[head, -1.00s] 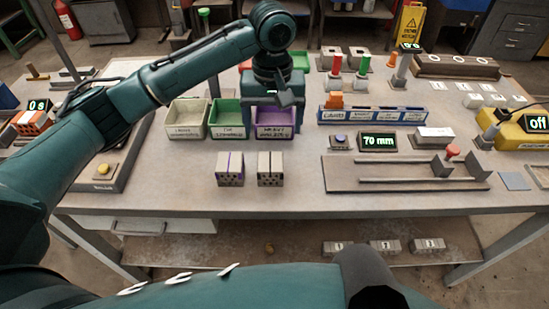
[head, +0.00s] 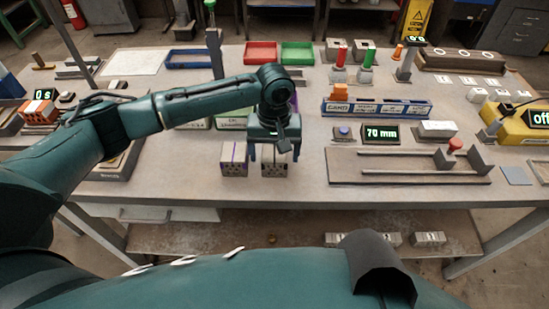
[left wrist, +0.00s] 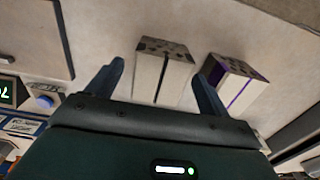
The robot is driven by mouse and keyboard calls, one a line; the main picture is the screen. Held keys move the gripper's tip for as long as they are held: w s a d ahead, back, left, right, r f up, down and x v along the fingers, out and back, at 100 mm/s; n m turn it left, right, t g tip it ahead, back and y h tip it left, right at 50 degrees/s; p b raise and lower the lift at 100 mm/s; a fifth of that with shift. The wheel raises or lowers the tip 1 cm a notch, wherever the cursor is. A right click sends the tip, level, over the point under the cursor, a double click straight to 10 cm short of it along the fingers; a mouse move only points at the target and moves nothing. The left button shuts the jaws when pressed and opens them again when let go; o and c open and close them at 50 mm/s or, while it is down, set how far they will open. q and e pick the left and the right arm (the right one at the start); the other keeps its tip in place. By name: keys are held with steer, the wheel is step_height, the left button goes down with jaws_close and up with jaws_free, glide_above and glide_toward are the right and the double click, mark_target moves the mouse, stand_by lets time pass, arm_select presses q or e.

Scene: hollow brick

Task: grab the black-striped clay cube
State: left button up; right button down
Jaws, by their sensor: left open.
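The black-striped clay cube (head: 273,167) stands on the table, pale with holes in one face. My left gripper (head: 274,154) is open above it, its fingers appearing on either side of it and hiding its upper part. In the left wrist view, the black-striped cube (left wrist: 160,75) shows between the two open fingers (left wrist: 158,74), with visible gaps to both. How far the fingertips reach down beside it I cannot tell. My right gripper is not in view.
A similar purple-striped cube (head: 233,160) stands close on the left; it also shows in the left wrist view (left wrist: 237,82). Labelled bins stand behind, partly hidden by my arm. A grey fixture with rails (head: 400,165) lies to the right. The table front is clear.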

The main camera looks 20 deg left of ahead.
arm_select(q)
steer(key=shift+c, duration=0.2)
steer(key=shift+r, duration=0.1)
steer(key=c, duration=1.1)
steer(key=shift+c, duration=0.2)
